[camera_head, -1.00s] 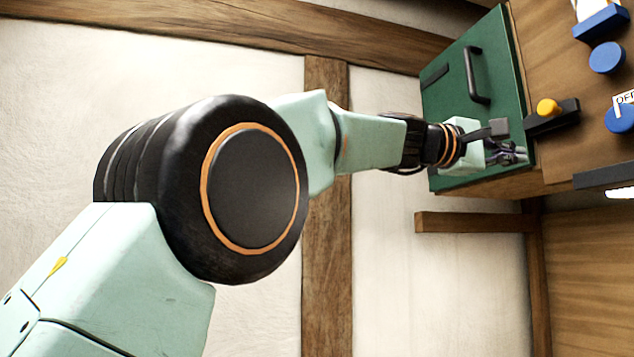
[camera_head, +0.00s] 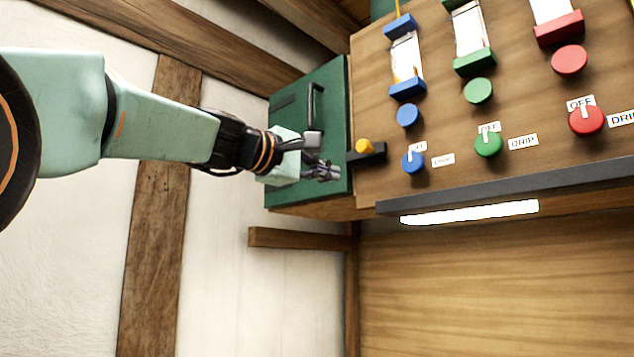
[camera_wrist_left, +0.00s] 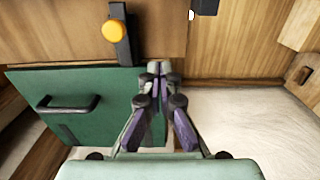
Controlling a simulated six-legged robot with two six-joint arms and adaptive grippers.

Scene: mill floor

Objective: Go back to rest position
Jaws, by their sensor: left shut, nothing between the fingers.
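My left arm comes in from the left in the head view. Its gripper (camera_head: 328,172) is in front of the lower right part of a green door panel (camera_head: 285,170) with a black handle (camera_head: 311,110). In the left wrist view the gripper (camera_wrist_left: 159,68) is shut, with nothing between its fingertips. The green panel (camera_wrist_left: 75,115) and its black handle (camera_wrist_left: 68,103) lie to the left of the fingers there. I cannot tell whether the gripper touches the panel. My right gripper is not in view.
A black latch with a yellow knob (camera_head: 364,147) is right of the panel. Blue (camera_head: 413,162), green (camera_head: 488,143) and red (camera_head: 586,120) knobs with labels sit on the wooden board. A dark ledge (camera_head: 500,190) runs below. A wooden beam (camera_head: 300,238) juts out beneath the panel.

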